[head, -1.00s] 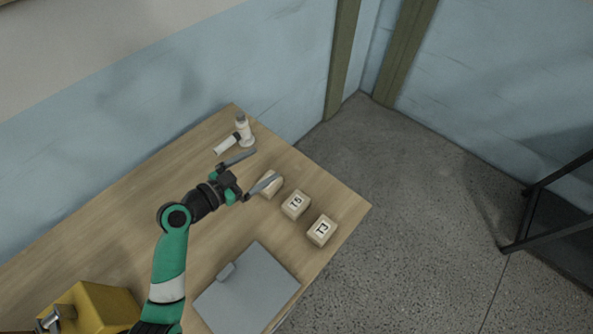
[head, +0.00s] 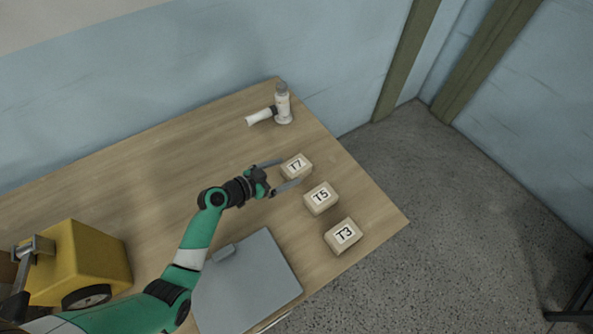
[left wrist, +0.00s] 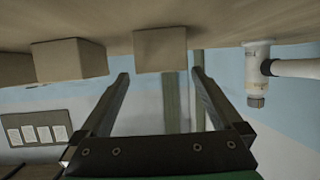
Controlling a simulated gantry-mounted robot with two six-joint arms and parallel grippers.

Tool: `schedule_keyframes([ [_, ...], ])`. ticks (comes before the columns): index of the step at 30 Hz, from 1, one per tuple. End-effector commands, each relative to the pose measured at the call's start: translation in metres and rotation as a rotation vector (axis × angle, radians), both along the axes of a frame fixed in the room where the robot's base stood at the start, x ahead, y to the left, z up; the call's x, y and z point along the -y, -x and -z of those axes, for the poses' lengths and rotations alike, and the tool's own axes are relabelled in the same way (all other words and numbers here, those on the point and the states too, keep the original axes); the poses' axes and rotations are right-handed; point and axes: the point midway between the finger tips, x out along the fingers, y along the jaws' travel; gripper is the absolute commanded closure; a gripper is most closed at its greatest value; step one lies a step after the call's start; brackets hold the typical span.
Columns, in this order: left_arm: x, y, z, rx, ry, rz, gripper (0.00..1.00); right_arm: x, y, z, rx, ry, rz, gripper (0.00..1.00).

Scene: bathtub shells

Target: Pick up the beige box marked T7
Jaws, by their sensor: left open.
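The beige box marked T7 (head: 297,166) sits on the wooden table in the head view, label up, first in a row of three boxes. My left gripper (head: 281,173) is open just to the left of it, its two fingers pointing at the box, with no clear contact. In the left wrist view a beige box (left wrist: 160,50), which looks like T7, lies beyond the open fingertips (left wrist: 160,74), in line with the gap between them. Its label is hidden there. My right gripper is not in view.
Box T5 (head: 321,198) and box T3 (head: 343,237) stand on the table (head: 160,170) toward its right edge. A white bottle (head: 283,104) with a white tube beside it is at the back.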

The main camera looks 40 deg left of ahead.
Motion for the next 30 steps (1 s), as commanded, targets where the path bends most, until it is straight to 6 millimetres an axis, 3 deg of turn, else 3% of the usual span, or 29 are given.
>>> schedule_keyframes([
  [5,0.0,-0.005,0.002,-0.001,0.0,0.0,0.0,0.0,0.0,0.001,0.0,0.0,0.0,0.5],
  [15,0.004,-0.05,0.019,0.0,0.0,0.001,0.0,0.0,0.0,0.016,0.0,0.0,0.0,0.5],
  [22,0.004,-0.052,0.019,-0.001,0.0,0.0,0.0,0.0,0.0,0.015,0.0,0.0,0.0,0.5],
  [30,0.004,-0.051,0.019,0.0,0.0,0.0,0.49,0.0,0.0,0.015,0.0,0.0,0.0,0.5],
])
